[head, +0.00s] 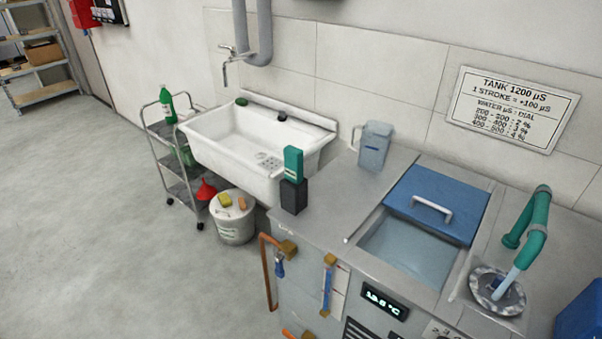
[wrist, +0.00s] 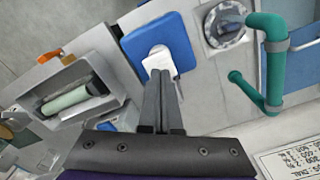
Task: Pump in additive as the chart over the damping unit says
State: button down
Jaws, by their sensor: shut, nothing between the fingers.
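The chart (head: 512,108) on the wall reads "TANK 1200 µS", "1 STROKE = +100 µS", then small water and dial rows. The damping unit's tank (head: 410,248) holds liquid, with a blue lid (head: 436,198) over its back part. A blue container (wrist: 152,30) with a white top piece (wrist: 160,62), apparently a pump head, shows in the wrist view. Its blue edge shows at the head view's lower right (head: 582,318). My gripper (wrist: 164,74) is shut and empty, its tips over or against the white piece; contact is unclear. The head view does not show my gripper.
A teal pipe (head: 536,222) rises beside a round dial (head: 497,290). A clear jug (head: 375,146) and a dark block with a green-topped device (head: 293,180) stand left of the tank. A roller machine (wrist: 75,100) lies left in the wrist view.

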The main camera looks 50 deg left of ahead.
jog(key=shift+f, duration=0.1)
jog(key=shift+f+b, duration=0.9)
jog(key=shift+f, duration=0.6)
jog(key=shift+r, duration=0.1)
jog(key=shift+r+p, duration=1.5)
jog(key=shift+p, duration=0.15)
jog(key=shift+r, duration=0.1)
notch_tip(320, 180, up, 2)
jog(key=shift+r+p, duration=0.25)
jog(key=shift+p, duration=0.8)
jog(key=shift+r+b, duration=0.3)
jog(key=shift+r, duration=1.4)
jog(key=shift+f, duration=0.1)
